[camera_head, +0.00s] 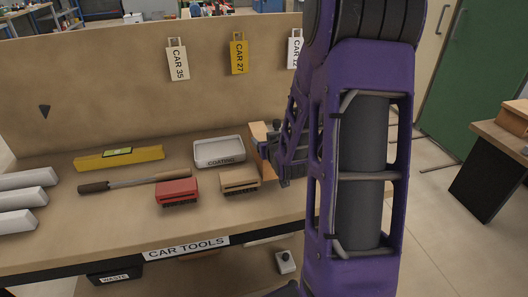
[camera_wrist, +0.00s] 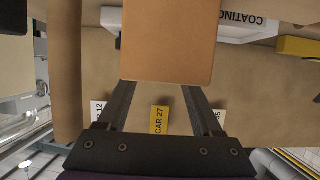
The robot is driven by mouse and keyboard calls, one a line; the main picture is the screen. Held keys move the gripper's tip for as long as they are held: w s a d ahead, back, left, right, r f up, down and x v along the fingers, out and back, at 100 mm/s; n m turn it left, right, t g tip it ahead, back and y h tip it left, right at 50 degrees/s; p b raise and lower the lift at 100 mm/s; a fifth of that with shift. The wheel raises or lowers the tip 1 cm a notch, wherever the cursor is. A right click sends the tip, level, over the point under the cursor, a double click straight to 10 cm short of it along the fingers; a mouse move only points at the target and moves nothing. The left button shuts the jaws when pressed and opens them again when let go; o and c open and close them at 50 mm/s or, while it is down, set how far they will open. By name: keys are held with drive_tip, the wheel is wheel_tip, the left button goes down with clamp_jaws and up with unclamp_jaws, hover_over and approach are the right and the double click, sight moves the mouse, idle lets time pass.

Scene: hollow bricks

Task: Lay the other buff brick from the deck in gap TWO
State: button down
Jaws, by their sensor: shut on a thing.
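My gripper (camera_head: 272,150) is shut on a buff brick, whose plain orange-tan face (camera_wrist: 168,45) fills the upper middle of the wrist view between the two fingers. In the head view the held brick (camera_head: 261,165) stands at the right of the deck, partly hidden by the gripper. I cannot tell whether it touches the deck. Gap TWO is not identifiable in either view.
A backboard (camera_head: 110,85) with tags stands behind. My arm hides the right side.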

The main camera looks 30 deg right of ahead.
drive_tip(key=shift+w+f, duration=0.1)
drive_tip(key=shift+f, duration=1.55)
drive_tip(key=shift+f+b, duration=0.2)
drive_tip(key=shift+b, duration=0.3)
drive_tip(key=shift+c, duration=0.2)
unclamp_jaws()
drive_tip(key=shift+r+p, duration=0.2)
drive_tip(key=shift+p, duration=0.1)
